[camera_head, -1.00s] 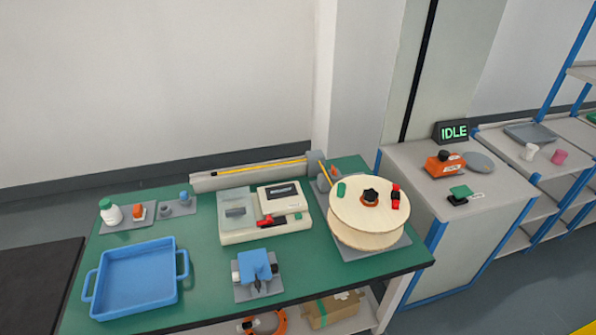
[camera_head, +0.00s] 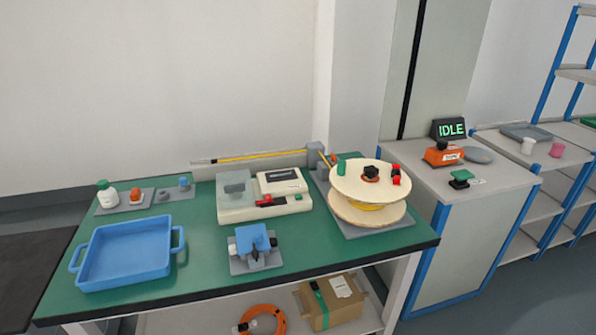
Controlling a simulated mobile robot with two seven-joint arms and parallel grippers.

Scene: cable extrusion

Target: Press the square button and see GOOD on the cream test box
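The cream test box (camera_head: 236,214) stands near the middle of the green table. It has a clear-looking lid at its left and a dark display (camera_head: 281,175) on its raised right part. I cannot read any word on the display. Neither of my grippers is in view.
The green table (camera_head: 205,265) also holds a blue tray (camera_head: 128,252), a blue-topped fixture (camera_head: 252,240) and a wooden cable reel (camera_head: 371,184). Floor shows front right.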

